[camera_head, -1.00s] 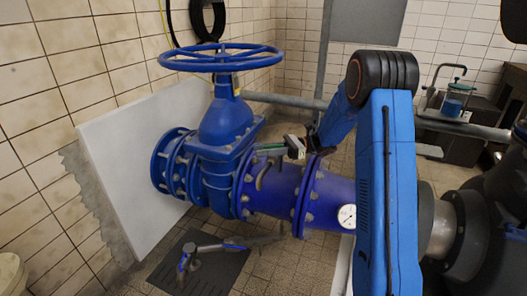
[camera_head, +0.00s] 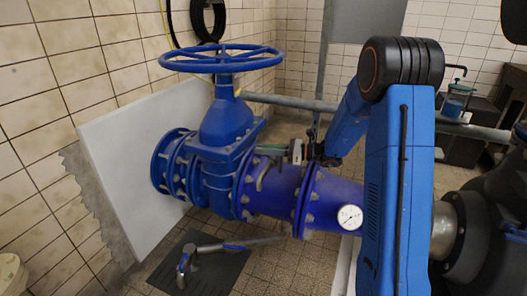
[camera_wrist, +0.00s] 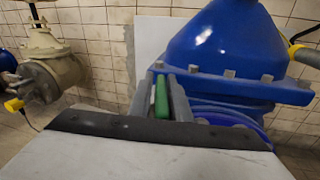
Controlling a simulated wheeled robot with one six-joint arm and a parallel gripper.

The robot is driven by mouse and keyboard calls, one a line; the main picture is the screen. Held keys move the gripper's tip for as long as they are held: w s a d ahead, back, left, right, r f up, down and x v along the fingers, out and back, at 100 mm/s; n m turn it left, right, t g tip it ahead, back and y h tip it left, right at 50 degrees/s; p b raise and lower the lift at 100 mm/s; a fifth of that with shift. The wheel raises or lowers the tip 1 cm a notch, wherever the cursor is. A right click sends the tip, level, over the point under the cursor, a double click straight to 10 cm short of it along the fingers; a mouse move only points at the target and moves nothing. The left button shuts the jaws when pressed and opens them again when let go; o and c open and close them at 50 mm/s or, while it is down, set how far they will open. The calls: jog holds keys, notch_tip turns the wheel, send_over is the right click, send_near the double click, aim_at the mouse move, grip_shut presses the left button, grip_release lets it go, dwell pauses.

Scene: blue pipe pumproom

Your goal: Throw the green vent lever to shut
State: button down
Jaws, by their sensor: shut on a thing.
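The green vent lever (camera_wrist: 161,97) stands between the two grey fingers of my gripper (camera_wrist: 162,96) in the wrist view, and the fingers are closed on it. Its lower end is hidden behind the dark edge of my gripper. In the head view my gripper (camera_head: 297,151) is at the top of the blue pipe, just right of the valve's flanges. A small green bit (camera_head: 271,146) shows to its left there, partly hidden. I cannot tell the lever's exact angle from the head view.
The large blue valve (camera_head: 226,123) with its blue handwheel (camera_head: 222,59) stands left of my gripper. A round gauge (camera_head: 349,217) is on the pipe to the right. A grey rail (camera_head: 285,101) runs behind. A dark mat (camera_head: 215,282) lies on the tiled floor.

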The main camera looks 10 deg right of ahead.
jog(key=shift+w+d+m+t+h, duration=0.2)
jog(key=shift+m+t+h, duration=0.35)
jog(key=shift+m+t, duration=0.2)
jog(key=shift+w+d+m+t+h, duration=0.1)
jog(key=shift+w+m+t+h, duration=0.1)
jog(key=shift+m+t+h, duration=0.55)
jog(key=shift+t, duration=0.3)
jog(key=c, duration=1.8)
grip_release()
jog(key=shift+c, duration=0.2)
jog(key=f+v, duration=0.1)
jog(key=v, duration=1.6)
jog(key=shift+d+r, duration=0.25)
jog(key=shift+r, duration=0.1)
